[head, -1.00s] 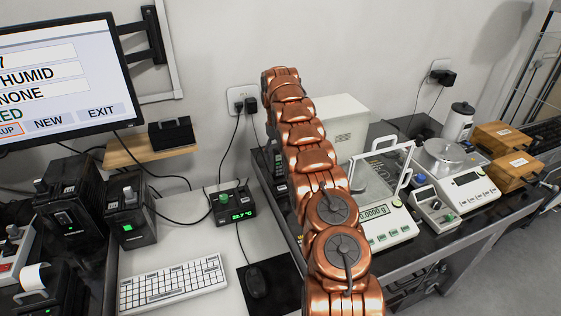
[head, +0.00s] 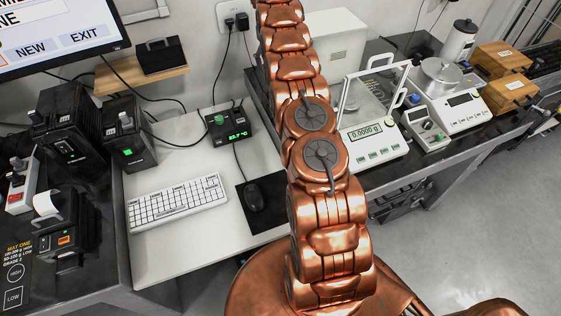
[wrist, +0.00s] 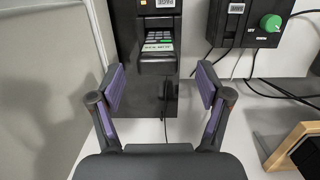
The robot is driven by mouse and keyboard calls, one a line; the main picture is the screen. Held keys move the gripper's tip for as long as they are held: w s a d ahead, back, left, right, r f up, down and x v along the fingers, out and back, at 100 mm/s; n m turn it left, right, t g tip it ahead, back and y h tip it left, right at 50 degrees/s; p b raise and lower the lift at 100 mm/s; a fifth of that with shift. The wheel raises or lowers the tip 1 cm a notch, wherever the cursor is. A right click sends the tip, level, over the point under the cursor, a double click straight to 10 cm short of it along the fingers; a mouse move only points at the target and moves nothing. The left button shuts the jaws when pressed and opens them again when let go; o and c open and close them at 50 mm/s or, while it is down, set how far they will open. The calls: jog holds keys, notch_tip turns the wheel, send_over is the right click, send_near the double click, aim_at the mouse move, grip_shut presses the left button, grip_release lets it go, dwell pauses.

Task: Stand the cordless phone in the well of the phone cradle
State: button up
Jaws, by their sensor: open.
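A dark handset-like device (wrist: 158,62) with a small lit display, a keypad and a pale label shows at the top middle of the wrist view. It looks like the cordless phone. My gripper (wrist: 160,86) is open and empty, its two fingers apart on either side just below the device's near end, not visibly touching it. A black block (head: 162,56) sits on a small wooden wall shelf and may be the phone cradle; its well cannot be made out. Its edge also shows at the lower right of the wrist view (wrist: 309,152). My gripper is out of sight in the head view.
A green-knobbed box (head: 228,124) with cables stands near my arm. A keyboard (head: 177,201) and mouse (head: 254,197) lie on the table. A balance (head: 372,137) stands to the right.

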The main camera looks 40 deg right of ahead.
jog(key=s+a+r, duration=0.5)
jog(key=a+r, duration=0.5)
jog(key=s+a+r+n, duration=0.1)
jog(key=s+a+r, duration=0.4)
jog(key=s+a, duration=0.6)
jog(key=s+a+f, duration=0.1)
jog(key=s+a, duration=0.2)
jog(key=s, duration=0.7)
jog(key=s+a+f+n, duration=0.1)
jog(key=s+a, duration=0.3)
jog(key=s, duration=0.7)
jog(key=s+a+f, duration=0.3)
jog(key=s, duration=0.7)
jog(key=shift+s+a+n, duration=0.15)
jog(key=shift+s+n, duration=0.15)
jog(key=shift+n, duration=0.1)
